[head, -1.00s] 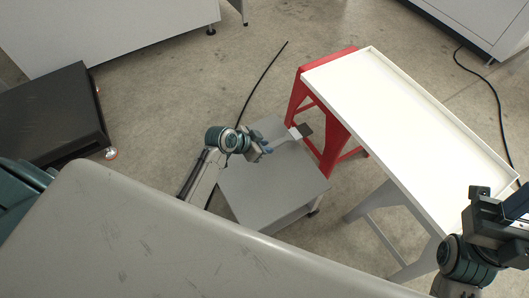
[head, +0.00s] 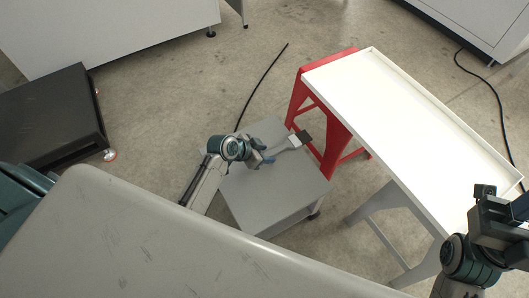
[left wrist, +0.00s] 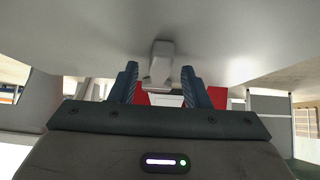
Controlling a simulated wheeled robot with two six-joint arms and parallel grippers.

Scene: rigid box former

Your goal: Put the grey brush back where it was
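The grey brush (head: 290,143), with a pale handle and a dark head, lies on the low grey cabinet top (head: 258,193) near its far edge in the head view. My left gripper (head: 266,153) is open at the near end of the handle. In the left wrist view the brush (left wrist: 160,62) shows between the two spread blue fingers of my left gripper (left wrist: 160,80), with gaps on both sides. My right gripper (head: 500,203) is at the lower right, above the near end of the white tray table; its fingers do not show clearly.
A red stand (head: 322,125) holds the far end of the white tray table (head: 410,120), close to the brush head. A black platform (head: 45,120) stands at the left. A large grey panel (head: 150,240) fills the lower left. A black cable (head: 262,80) lies on the floor.

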